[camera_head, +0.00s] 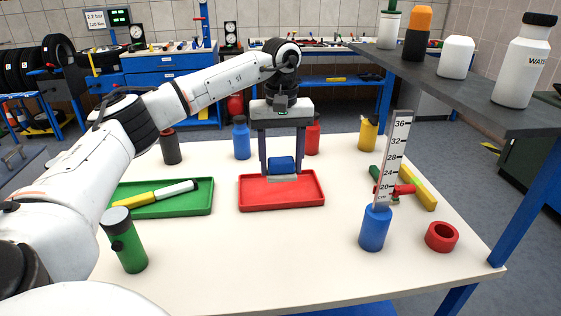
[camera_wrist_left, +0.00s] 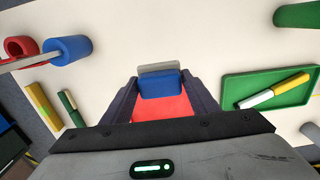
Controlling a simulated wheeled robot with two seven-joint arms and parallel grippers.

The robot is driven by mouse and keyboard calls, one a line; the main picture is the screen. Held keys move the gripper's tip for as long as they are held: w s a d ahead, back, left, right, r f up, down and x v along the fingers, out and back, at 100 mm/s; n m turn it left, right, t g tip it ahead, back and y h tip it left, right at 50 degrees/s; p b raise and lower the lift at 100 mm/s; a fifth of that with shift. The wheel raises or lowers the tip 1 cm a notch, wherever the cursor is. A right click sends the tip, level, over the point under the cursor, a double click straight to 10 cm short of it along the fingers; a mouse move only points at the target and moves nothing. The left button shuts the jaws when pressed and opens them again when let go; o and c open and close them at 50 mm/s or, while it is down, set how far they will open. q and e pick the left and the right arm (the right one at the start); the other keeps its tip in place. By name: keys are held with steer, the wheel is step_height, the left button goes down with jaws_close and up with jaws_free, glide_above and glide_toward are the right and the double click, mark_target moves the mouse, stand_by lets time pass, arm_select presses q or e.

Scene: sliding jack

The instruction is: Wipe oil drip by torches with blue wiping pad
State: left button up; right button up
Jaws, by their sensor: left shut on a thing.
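My left gripper (camera_head: 282,160) points down over the red tray (camera_head: 282,203) in the middle of the table. It is shut on the blue wiping pad (camera_head: 281,164), which has a grey layer on its lower side. In the left wrist view the pad (camera_wrist_left: 160,84) sits between the fingertips, with the red tray behind it. I cannot tell whether the pad touches the tray floor. A green torch-like cylinder (camera_head: 128,243) stands at the front left, and a dark one (camera_head: 171,147) stands at the back left. I cannot make out an oil drip. My right gripper is not in view.
A green tray (camera_head: 190,206) with a yellow-and-white marker lies left. A grey shelf (camera_head: 450,90) with bottles overhangs the right. The front middle is clear.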

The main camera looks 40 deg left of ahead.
arm_select(q)
steer(key=shift+s+d+f, duration=0.15)
steer(key=shift+s+d, duration=0.1)
steer(key=shift+s, duration=0.35)
steer(key=shift+s+d+f, duration=0.15)
steer(key=shift+s+d, duration=0.1)
steer(key=shift+s, duration=0.3)
steer(key=s+d+f+m, duration=0.5)
steer(key=s+d+f, duration=0.3)
steer(key=d+f, duration=0.2)
steer(key=s+d+f+m, duration=0.5)
steer(key=s+d+f, duration=0.3)
steer(key=d+f, duration=0.2)
steer(key=d, duration=0.2)
steer(key=shift+d+f, duration=0.3)
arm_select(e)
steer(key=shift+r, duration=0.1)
